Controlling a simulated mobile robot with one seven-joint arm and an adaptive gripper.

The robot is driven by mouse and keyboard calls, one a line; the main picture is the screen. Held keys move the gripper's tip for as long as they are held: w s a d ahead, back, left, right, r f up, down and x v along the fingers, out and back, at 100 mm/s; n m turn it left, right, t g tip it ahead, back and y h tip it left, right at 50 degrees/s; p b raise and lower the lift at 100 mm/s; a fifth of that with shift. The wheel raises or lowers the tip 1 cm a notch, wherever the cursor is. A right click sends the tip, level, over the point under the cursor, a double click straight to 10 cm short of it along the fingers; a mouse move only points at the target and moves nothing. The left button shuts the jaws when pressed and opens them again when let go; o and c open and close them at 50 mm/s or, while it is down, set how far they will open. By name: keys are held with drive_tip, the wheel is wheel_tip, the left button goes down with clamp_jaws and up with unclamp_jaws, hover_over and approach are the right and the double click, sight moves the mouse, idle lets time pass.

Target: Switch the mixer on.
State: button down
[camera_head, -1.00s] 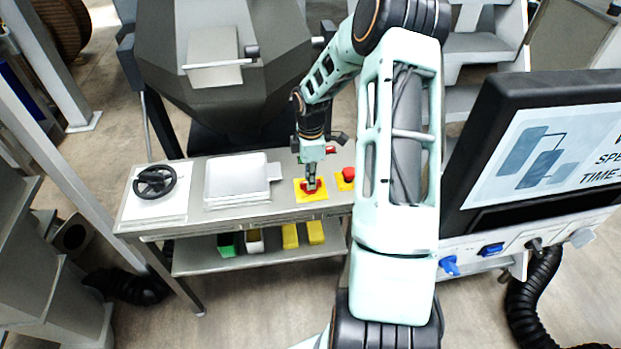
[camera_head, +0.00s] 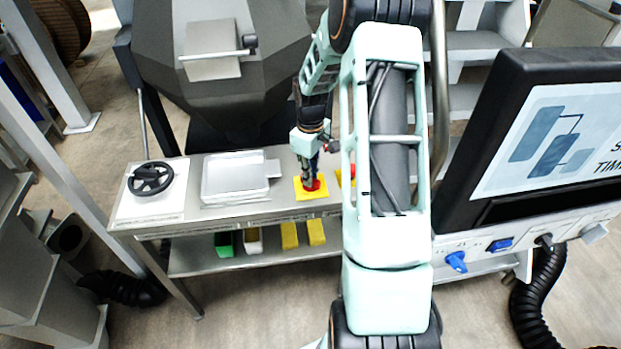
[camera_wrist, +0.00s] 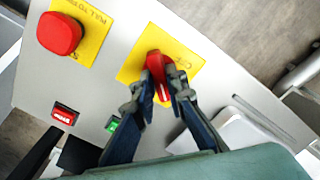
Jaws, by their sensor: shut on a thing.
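The mixer switch is a red rotary knob (camera_wrist: 157,66) on a yellow plate (camera_wrist: 192,64) with upside-down lettering in the wrist view. In the head view the knob (camera_head: 313,186) and its plate (camera_head: 302,193) sit on the grey panel top. My gripper (camera_wrist: 160,84) is shut on the red knob, one finger on each side of it. In the head view my gripper (camera_head: 310,177) points down onto the knob and partly covers it. The fingers hide the knob's sides.
A red mushroom button (camera_wrist: 59,33) on another yellow plate stands beside the knob. A red button (camera_wrist: 64,114) and a green button (camera_wrist: 113,124) are near my fingers. A black handwheel (camera_head: 150,178) and a flat metal tray (camera_head: 236,180) occupy the panel's left side. A monitor (camera_head: 560,150) stands right.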

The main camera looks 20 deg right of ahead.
drive_tip(key=m+b, duration=0.2)
drive_tip(key=m, duration=0.3)
drive_tip(key=shift+m, duration=0.3)
drive_tip(key=shift+m+b, duration=0.4)
drive_tip(key=shift+m, duration=1.7)
drive_tip(key=c, duration=1.9)
unclamp_jaws()
drive_tip(key=shift+c, duration=0.2)
drive_tip(key=shift+r, duration=0.1)
wheel_tip(320, 180, up, 12)
